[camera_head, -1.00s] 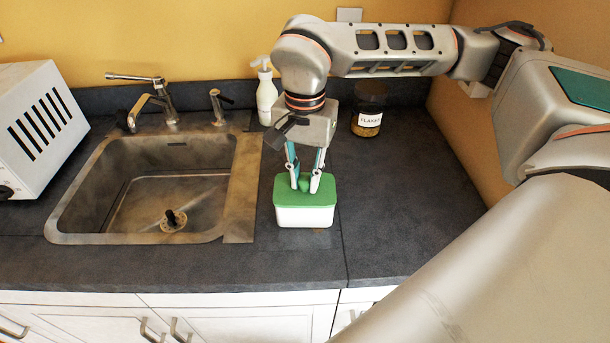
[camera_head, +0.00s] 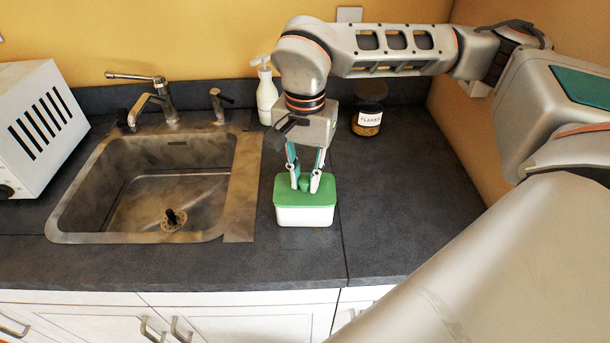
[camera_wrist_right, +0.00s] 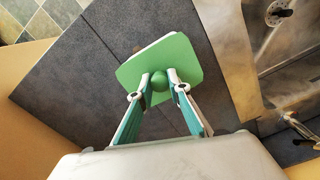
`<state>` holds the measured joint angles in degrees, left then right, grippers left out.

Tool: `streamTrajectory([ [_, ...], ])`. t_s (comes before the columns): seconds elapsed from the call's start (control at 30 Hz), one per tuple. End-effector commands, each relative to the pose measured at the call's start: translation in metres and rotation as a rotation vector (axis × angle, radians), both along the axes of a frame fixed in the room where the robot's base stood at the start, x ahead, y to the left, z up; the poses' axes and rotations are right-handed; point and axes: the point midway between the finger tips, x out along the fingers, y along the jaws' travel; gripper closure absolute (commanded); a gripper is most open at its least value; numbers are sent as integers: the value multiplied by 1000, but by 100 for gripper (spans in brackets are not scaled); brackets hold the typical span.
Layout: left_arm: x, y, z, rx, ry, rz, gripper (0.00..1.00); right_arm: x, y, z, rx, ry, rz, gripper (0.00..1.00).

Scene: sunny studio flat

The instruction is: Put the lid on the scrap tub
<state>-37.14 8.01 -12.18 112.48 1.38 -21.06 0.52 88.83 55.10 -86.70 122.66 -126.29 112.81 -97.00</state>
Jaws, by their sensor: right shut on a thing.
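The white scrap tub (camera_head: 304,216) stands upright on the dark counter, right of the sink. The green lid (camera_head: 319,198) lies across the tub's top and looks level; whether it is fully seated I cannot tell. My right gripper (camera_head: 305,187) points down from above and is shut on the lid's round green knob. In the right wrist view the gripper (camera_wrist_right: 159,82) has a finger on each side of the knob, and the lid (camera_wrist_right: 165,51) covers nearly all of the tub; a white edge (camera_wrist_right: 155,42) shows along one side. My left gripper is not in view.
A steel sink (camera_head: 235,195) with a faucet (camera_head: 155,100) lies to the left. A white soap bottle (camera_head: 266,98) and a labelled jar (camera_head: 367,118) stand behind. A white slotted appliance (camera_head: 40,125) is at far left. Counter to the right (camera_head: 410,220) is clear.

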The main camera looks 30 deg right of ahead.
Motion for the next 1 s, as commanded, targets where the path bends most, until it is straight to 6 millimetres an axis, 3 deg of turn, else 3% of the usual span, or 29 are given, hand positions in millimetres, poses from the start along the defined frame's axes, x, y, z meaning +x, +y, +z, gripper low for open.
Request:
streamTrajectory([
  [0.37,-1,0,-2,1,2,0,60,0,0,-3,-1,1,0,100],
  [0.4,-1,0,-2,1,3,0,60,0,0,-3,-1,1,0,77],
  [0.47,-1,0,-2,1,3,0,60,0,0,-3,-1,1,0,63],
  [0.67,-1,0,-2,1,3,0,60,0,0,-3,-1,1,0,63],
  [0.73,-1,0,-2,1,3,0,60,0,0,-2,-1,1,0,46],
  [1.0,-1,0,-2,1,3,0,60,0,0,-2,0,0,0,46],
])
